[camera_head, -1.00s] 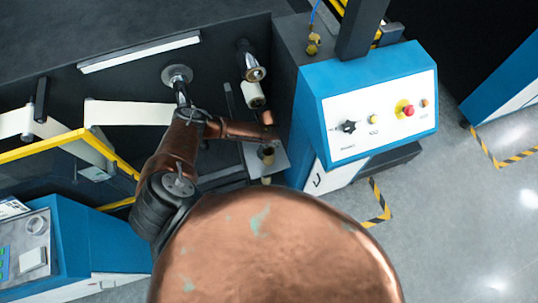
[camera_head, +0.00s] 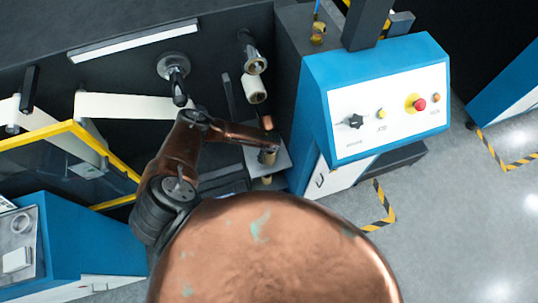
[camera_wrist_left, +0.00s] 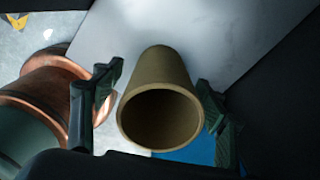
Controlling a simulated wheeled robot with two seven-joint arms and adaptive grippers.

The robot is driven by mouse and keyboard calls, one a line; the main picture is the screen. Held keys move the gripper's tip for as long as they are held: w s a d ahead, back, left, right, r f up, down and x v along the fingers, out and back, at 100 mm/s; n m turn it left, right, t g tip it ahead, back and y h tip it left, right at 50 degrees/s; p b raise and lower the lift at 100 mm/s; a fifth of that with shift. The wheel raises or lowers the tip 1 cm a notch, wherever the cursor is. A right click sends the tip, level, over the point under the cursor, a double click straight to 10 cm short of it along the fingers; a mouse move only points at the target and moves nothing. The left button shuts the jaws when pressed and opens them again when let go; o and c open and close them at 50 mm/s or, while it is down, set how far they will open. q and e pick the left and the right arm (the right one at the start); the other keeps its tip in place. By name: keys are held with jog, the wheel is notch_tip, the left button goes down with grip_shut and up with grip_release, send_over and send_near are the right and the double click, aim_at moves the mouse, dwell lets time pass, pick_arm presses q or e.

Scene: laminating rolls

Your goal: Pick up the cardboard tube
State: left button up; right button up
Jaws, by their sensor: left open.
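The cardboard tube is a hollow brown cylinder. In the left wrist view the tube (camera_wrist_left: 160,68) has its open end toward the camera and stands between the two dark fingers of my left gripper (camera_wrist_left: 160,80). The fingers are apart, one on each side, with a visible gap on the left; whether the right finger touches is unclear. In the head view the tube (camera_head: 268,158) is small, at a light grey plate, with my left gripper (camera_head: 268,148) right at it; the fingers are hard to make out there. My right gripper is not seen.
The grey plate (camera_head: 284,160) is beside the blue control box (camera_head: 318,90) with knobs and a red button. A white roll (camera_head: 255,88) and metal shafts are on the dark machine wall above. A yellow rail (camera_head: 100,150) and white web lie to the left.

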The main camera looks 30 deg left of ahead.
pick_arm(q)
jog(key=shift+c, duration=0.6)
jog(key=c, duration=1.1)
jog(key=shift+c, duration=0.2)
jog(key=shift+r, duration=0.2)
